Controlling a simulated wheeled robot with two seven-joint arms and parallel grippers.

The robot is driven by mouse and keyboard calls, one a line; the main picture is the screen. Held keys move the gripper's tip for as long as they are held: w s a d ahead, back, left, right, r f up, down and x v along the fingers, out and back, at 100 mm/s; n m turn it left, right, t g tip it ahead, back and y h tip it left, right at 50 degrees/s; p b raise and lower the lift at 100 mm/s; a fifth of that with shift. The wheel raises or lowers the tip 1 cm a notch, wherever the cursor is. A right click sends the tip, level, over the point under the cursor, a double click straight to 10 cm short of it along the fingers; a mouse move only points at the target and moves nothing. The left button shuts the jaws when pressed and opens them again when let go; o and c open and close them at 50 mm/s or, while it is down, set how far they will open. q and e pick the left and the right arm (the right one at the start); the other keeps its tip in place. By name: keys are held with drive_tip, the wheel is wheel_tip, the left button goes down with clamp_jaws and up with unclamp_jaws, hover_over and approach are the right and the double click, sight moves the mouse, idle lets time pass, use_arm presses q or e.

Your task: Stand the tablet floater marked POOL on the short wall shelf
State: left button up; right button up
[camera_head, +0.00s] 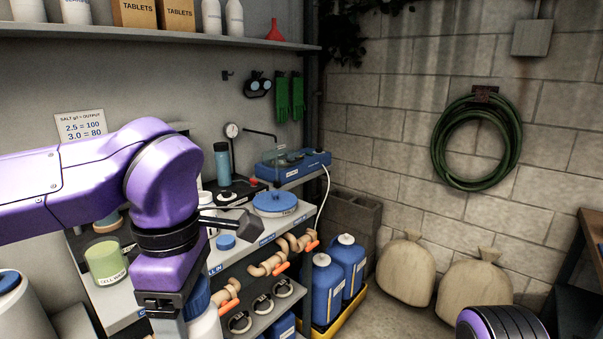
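I cannot make out a floater marked POOL. A blue-and-white object (203,318) stands partly hidden behind my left gripper (165,308); its marking is not readable. The gripper points down at the bottom edge, its fingertips cut off, so its opening and any contact are hidden. A round blue-lidded container (275,203) with a small label sits on the bench. A short ledge (297,180) on the back wall carries a blue tray-like unit (291,162). My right arm shows at the bottom right; its gripper is out of view.
A long upper shelf (150,38) holds bottles and tablet boxes. Blue jugs (328,289) stand in a yellow tray beside sacks (406,270).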

use_arm(q)
drive_tip(key=w+a+f+m, duration=0.3)
drive_tip(key=w+f+m, duration=0.65)
drive_tip(key=m, duration=0.55)
wheel_tip(320, 180, down, 15)
drive_tip(key=a+m, duration=0.2)
drive_tip(key=m, duration=0.1)
drive_tip(key=shift+w+a, duration=0.3)
drive_tip(key=shift+w, duration=0.05)
drive_tip(key=shift+r, duration=0.1)
